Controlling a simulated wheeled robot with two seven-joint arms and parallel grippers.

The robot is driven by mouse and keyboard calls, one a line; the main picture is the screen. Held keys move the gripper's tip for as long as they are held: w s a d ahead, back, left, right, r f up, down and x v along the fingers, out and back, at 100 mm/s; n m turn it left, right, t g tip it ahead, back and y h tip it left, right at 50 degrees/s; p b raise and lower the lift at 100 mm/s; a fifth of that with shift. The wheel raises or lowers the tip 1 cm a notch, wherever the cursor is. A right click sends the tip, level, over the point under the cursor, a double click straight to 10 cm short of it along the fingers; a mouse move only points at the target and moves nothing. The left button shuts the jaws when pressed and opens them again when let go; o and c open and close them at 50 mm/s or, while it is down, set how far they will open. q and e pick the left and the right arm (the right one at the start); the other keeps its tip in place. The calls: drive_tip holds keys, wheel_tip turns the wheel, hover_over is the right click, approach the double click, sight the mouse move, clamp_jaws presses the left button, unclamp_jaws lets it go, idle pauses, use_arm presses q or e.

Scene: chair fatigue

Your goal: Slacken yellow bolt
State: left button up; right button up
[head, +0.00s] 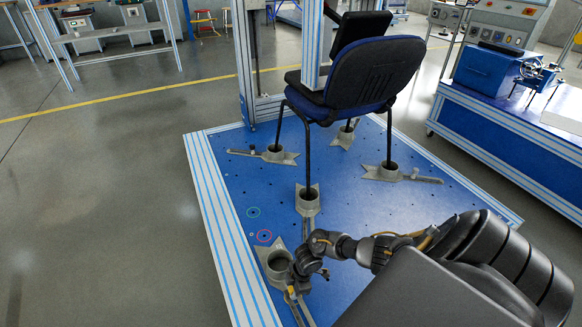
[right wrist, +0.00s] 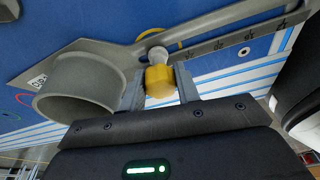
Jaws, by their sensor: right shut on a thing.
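The yellow bolt (right wrist: 159,82) sits between the two fingers of my right gripper (right wrist: 160,90) in the right wrist view, and the gripper is shut on it. A pale rounded piece (right wrist: 158,54) shows just beyond the bolt, by the slotted arm of a grey clamp. In the head view my right gripper (head: 300,278) is low on the blue platform, beside the grey clamp's empty cup (head: 275,262); a small yellow spot there is mostly hidden by the gripper. My left gripper is not in view.
A blue chair (head: 370,75) stands on the blue platform (head: 235,185) with its legs in similar grey cups (head: 308,203). A metal frame (head: 245,50) rises behind it. A workbench (head: 510,125) stands at the right. The floor at left is clear.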

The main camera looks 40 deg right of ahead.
drive_tip(key=shift+w+f+n+b, duration=0.15)
drive_tip(key=shift+n+b, duration=0.4)
drive_tip(key=shift+n, duration=0.45)
drive_tip(key=shift+a+r+n+g+y+b, duration=0.1)
drive_tip(key=shift+n+g+y+b, duration=0.1)
drive_tip(key=shift+n, duration=0.3)
drive_tip(key=shift+r+n+g+y+b, duration=0.1)
drive_tip(key=shift+n+g+b, duration=0.1)
drive_tip(key=shift+n, duration=0.3)
drive_tip(key=o, duration=1)
drive_tip(key=shift+s+r+m+p, duration=0.15)
drive_tip(key=shift+s+m+p, duration=0.05)
drive_tip(key=shift+m+p, duration=0.7)
drive_tip(key=shift+m+t+p, duration=0.3)
drive_tip(key=shift+m+p, duration=0.35)
drive_tip(key=shift+m, duration=0.05)
drive_tip(key=shift+f+m, duration=0.2)
drive_tip(key=shift+m, duration=0.3)
